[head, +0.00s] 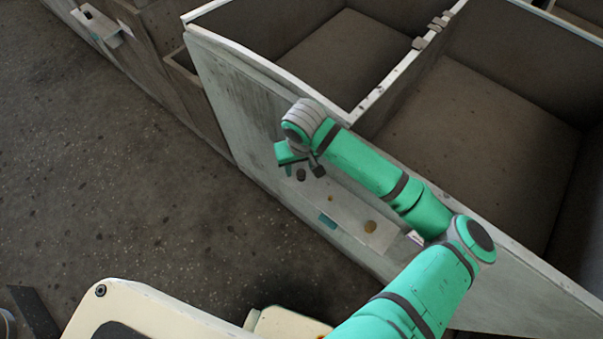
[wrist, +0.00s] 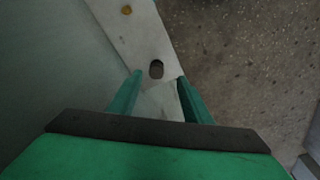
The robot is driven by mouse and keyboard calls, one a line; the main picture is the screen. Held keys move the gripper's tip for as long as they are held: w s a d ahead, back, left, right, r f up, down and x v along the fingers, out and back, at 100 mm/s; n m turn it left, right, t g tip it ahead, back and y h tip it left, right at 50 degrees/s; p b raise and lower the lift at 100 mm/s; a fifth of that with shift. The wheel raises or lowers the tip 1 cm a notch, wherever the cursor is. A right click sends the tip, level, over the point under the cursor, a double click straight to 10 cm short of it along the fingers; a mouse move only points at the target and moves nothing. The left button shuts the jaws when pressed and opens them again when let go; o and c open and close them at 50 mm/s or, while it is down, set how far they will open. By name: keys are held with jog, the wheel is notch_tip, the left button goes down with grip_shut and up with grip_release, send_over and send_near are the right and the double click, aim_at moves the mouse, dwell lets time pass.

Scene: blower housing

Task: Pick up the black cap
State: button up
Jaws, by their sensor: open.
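The black cap (head: 301,174) is a small dark round piece on a pale narrow ledge (head: 348,222) along the side of the grey housing. In the wrist view the cap (wrist: 156,69) shows as a dark oval near the tips of my two green fingers. My gripper (head: 302,163) is at the ledge, close to the cap, with its fingers apart. In the wrist view my gripper (wrist: 160,76) has one fingertip on each side of the cap's line. Nothing is held. I cannot tell how high the fingertips are above the ledge.
A teal patch (head: 327,221) is at the ledge's outer edge. The housing's open compartments (head: 470,130) lie behind my arm. Speckled dark floor (head: 120,190) is clear to the left.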

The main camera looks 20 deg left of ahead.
aim_at(301, 173)
jog(key=shift+w+f, duration=0.2)
jog(key=shift+f, duration=0.75)
jog(key=shift+w+f, duration=0.2)
jog(key=shift+f, duration=0.8)
jog(key=shift+w+f, duration=0.2)
jog(key=shift+f, duration=0.75)
jog(key=c, duration=1.1)
jog(key=shift+c, duration=0.2)
